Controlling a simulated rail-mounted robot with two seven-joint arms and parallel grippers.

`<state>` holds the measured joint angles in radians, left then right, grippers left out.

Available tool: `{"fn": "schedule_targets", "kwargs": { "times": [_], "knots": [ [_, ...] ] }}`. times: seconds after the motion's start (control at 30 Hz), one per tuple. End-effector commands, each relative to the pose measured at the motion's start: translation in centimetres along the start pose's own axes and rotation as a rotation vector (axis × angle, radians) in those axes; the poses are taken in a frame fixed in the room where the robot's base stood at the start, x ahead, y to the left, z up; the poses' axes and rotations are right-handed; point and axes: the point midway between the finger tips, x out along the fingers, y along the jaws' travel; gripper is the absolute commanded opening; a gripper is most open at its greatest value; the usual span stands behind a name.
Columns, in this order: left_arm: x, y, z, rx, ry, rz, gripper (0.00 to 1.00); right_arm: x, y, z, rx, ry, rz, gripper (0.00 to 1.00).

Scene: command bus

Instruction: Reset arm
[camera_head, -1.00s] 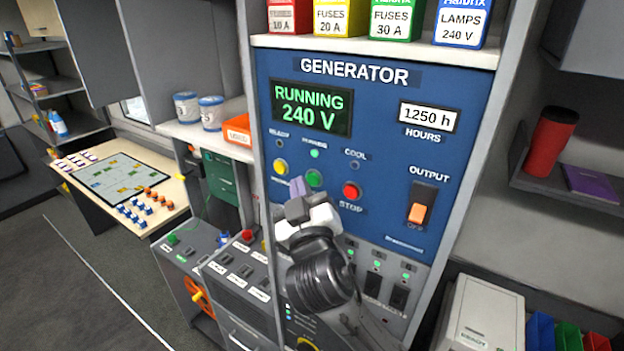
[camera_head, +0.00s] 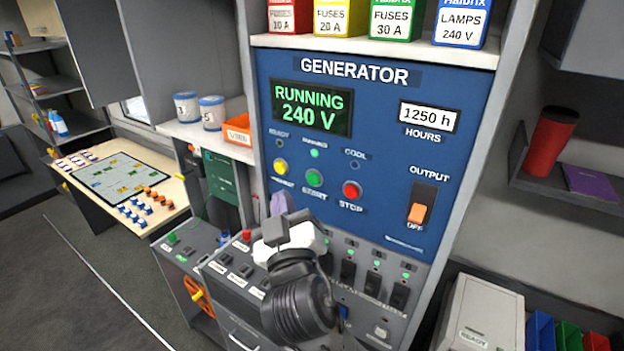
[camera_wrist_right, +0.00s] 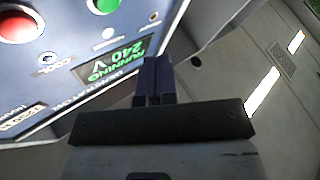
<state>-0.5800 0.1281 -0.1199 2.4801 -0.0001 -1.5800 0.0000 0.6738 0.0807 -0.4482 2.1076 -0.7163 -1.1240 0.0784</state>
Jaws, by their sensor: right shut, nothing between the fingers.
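My right gripper (camera_head: 281,203) is shut and empty, in front of the lower left part of the blue generator panel (camera_head: 375,150). It also shows in the right wrist view (camera_wrist_right: 153,75), its fingers together, with the panel to the left. The display (camera_head: 311,108) reads RUNNING 240 V. Below it are a yellow button (camera_head: 280,167), a green START button (camera_head: 314,178) and a red STOP button (camera_head: 352,191). The gripper is below these buttons and looks apart from them. The orange output switch (camera_head: 417,213) is marked OFF. My left gripper is not in view.
A shelf above the panel holds several fuse and lamp boxes (camera_head: 398,20). Lower switches (camera_head: 373,280) sit close to my right arm. A side shelf holds two tins (camera_head: 211,112) and an orange box (camera_head: 237,131). A red cup (camera_head: 549,140) stands at the right. The floor (camera_head: 60,290) at left is clear.

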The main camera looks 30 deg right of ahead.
Motion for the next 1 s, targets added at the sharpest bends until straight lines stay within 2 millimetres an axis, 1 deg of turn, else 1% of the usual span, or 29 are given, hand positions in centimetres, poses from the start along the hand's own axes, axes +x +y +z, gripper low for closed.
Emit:
{"fn": "schedule_targets", "kwargs": {
  "times": [0.4,0.47,0.57,0.67,0.83,0.87,1.0],
  "knots": [
    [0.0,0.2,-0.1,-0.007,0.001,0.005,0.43,0.0,0.0,0.1,-0.006,-0.002,0.0,0.0],
    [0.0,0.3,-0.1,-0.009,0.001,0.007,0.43,0.0,0.0,0.4,-0.012,-0.023,0.001,0.0],
    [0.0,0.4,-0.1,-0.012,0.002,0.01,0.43,-0.1,-0.7,1.5,-0.006,-0.094,-0.045,0.0],
    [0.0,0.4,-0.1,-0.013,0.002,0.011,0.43,-1.0,-1.2,2.0,0.036,-0.156,-0.131,0.0],
    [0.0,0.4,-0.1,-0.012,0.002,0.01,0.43,-2.8,-0.5,2.4,0.13,-0.237,-0.272,0.0],
    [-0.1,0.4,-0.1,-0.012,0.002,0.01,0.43,-3.2,-0.4,2.8,0.144,-0.258,-0.299,0.0],
    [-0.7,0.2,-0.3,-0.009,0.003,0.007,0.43,-6.1,-1.1,6.7,0.188,-0.376,-0.42,0.0]
  ]
}}
